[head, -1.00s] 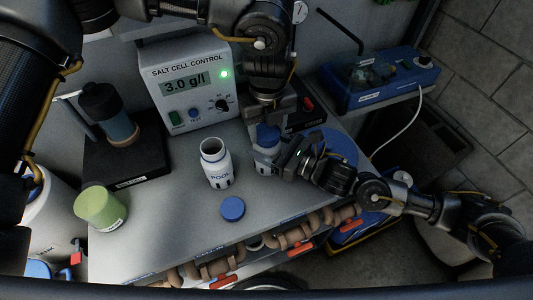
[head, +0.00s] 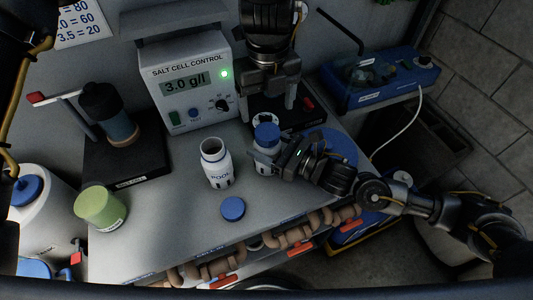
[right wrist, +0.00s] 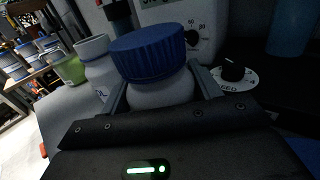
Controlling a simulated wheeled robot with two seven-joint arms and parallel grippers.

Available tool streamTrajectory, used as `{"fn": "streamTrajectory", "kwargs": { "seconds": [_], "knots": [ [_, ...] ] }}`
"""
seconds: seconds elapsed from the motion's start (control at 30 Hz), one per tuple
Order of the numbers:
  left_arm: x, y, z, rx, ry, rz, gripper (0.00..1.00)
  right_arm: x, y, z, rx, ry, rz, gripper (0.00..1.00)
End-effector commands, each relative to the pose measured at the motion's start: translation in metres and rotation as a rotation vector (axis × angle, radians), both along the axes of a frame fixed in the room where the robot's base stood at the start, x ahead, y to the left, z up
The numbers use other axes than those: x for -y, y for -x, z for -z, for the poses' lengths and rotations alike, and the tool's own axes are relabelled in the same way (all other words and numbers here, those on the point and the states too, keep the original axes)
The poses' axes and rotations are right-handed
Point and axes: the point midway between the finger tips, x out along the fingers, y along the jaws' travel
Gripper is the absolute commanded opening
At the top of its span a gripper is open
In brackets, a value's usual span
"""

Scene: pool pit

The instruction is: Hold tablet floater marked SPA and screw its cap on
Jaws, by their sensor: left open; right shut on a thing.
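A white tablet floater (head: 264,161) with a blue cap (head: 267,134) on its top stands upright on the bench; its marking is hidden. My right gripper (head: 271,153) is shut around its body from the right. In the right wrist view the cap (right wrist: 148,50) sits over the floater's neck, with the white body (right wrist: 160,92) between the fingers. I cannot tell how tight the cap is. My left gripper (head: 268,108) is open and empty, above and just behind the cap, fingers pointing down. A floater marked POOL (head: 217,169) stands uncapped to the left.
A loose blue cap (head: 232,208) lies in front of the POOL floater. The salt cell control box (head: 188,87) stands behind. A green container (head: 99,208) and a black stand (head: 125,160) are at left. A blue disc (head: 335,147) lies right of the held floater.

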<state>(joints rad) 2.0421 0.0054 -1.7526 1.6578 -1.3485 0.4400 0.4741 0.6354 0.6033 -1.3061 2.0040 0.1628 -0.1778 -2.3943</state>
Motion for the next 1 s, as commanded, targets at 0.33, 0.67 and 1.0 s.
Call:
{"fn": "streamTrajectory", "kwargs": {
  "seconds": [0.33, 0.67, 1.0],
  "knots": [
    [0.000, 0.001, -0.039, 0.001, 0.000, 0.000, 0.78, 0.000, 0.002, 0.009, -0.011, 0.015, -0.003, 0.00],
    [0.000, 0.001, -0.041, 0.000, -0.001, 0.000, 0.78, 0.000, 0.002, 0.008, -0.011, 0.015, -0.003, 0.64],
    [0.000, 0.001, -0.041, 0.000, -0.001, 0.000, 0.78, 0.000, 0.001, 0.003, -0.004, 0.006, -0.002, 0.88]
  ]
}}
